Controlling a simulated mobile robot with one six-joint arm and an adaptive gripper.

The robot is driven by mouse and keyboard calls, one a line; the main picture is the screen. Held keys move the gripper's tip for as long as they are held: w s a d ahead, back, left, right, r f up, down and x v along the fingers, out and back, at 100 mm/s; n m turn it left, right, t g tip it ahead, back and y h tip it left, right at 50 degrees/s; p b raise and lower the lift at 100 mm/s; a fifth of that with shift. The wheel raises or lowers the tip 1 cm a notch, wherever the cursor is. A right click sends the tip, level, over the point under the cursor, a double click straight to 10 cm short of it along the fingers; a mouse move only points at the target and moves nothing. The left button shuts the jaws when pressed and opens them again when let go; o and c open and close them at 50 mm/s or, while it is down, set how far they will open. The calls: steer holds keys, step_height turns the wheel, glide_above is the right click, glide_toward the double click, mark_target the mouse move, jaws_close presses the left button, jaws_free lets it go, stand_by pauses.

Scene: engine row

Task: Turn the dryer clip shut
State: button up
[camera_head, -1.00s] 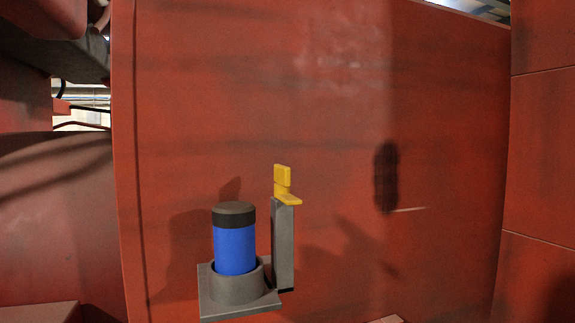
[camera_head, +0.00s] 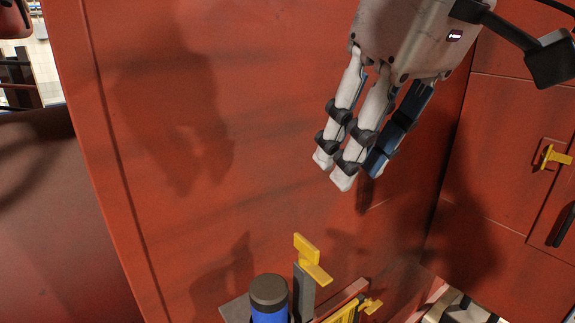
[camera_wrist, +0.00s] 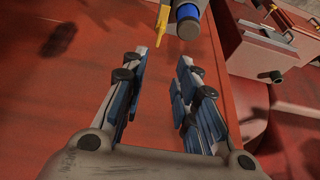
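In the wrist view my gripper (camera_wrist: 160,75) is open and empty. The clip (camera_wrist: 161,22) and the dryer (camera_wrist: 188,12) appear beyond the fingertips near the top edge.
A red wall (camera_head: 190,140) stands behind the dryer. A yellow handle (camera_head: 553,157) is on a red panel at the right. Another yellow piece (camera_head: 372,305) is low, right of the clip. Red boxes (camera_wrist: 262,48) fill the wrist view's upper right.

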mark_target(308, 243)
steer(key=b+x, duration=0.2)
steer(key=x, duration=1.5)
steer(key=shift+d+f, duration=0.15)
steer(key=shift+f, duration=0.05)
steer(key=shift+c, duration=0.4)
jaws_close()
